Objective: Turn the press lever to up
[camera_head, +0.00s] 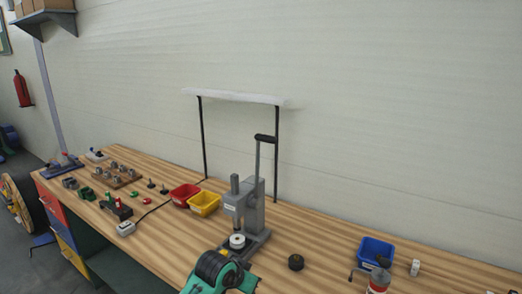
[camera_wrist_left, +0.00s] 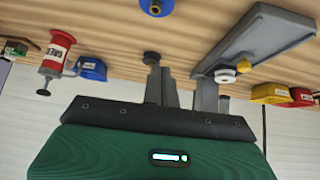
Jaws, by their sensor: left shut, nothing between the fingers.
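The grey press (camera_head: 252,212) stands on the bench in the head view. Its lever (camera_head: 258,160) points nearly straight up, with a dark handle (camera_head: 266,138) at its top, turned to the right. In the left wrist view, which is upside down, the press base (camera_wrist_left: 262,38) shows at upper right; its lever is not visible there. My left gripper (camera_wrist_left: 160,68) has its two grey fingers together, with nothing between them. It is beside the press column in that picture. My green and black left arm covers the bench front in the head view. My right gripper is not in view.
A black round knob (camera_head: 296,262), a blue bin (camera_head: 376,252) and a red-and-white bottle (camera_head: 379,280) are right of the press. Red (camera_head: 184,194) and yellow (camera_head: 205,204) bins stand left of it. A black-legged frame (camera_head: 277,150) rises behind.

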